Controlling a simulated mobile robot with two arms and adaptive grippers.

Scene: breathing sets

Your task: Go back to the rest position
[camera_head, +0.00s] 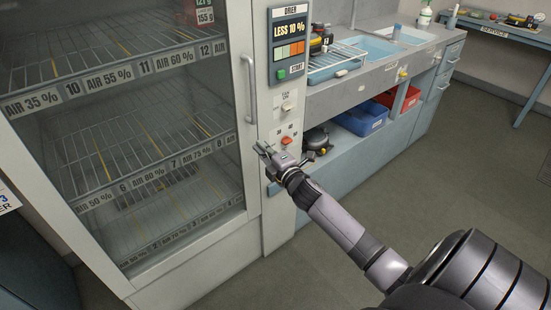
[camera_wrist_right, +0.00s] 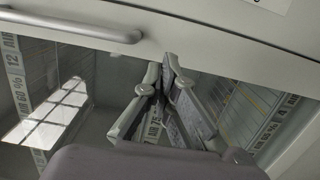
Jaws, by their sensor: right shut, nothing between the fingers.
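My right gripper (camera_head: 264,150) is in front of the drier's control column in the head view, near the lower end of the cabinet's door handle (camera_head: 249,90). Its fingers are shut and hold nothing. In the right wrist view the fingertips (camera_wrist_right: 169,62) meet in front of the cabinet's glass door, below the handle (camera_wrist_right: 75,25). I cannot tell whether they touch the door. The glass-fronted drier cabinet (camera_head: 260,215) is closed, with labelled wire shelves behind the glass. My left gripper is not in view.
The drier panel (camera_head: 289,47) has coloured buttons. A counter (camera_head: 350,85) with a wire rack (camera_head: 335,62) stands to the right, with a blue bin (camera_head: 362,118) and a red bin (camera_head: 400,98) beneath. A blue table (camera_head: 490,29) stands at the far right. The floor (camera_head: 430,190) between is clear.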

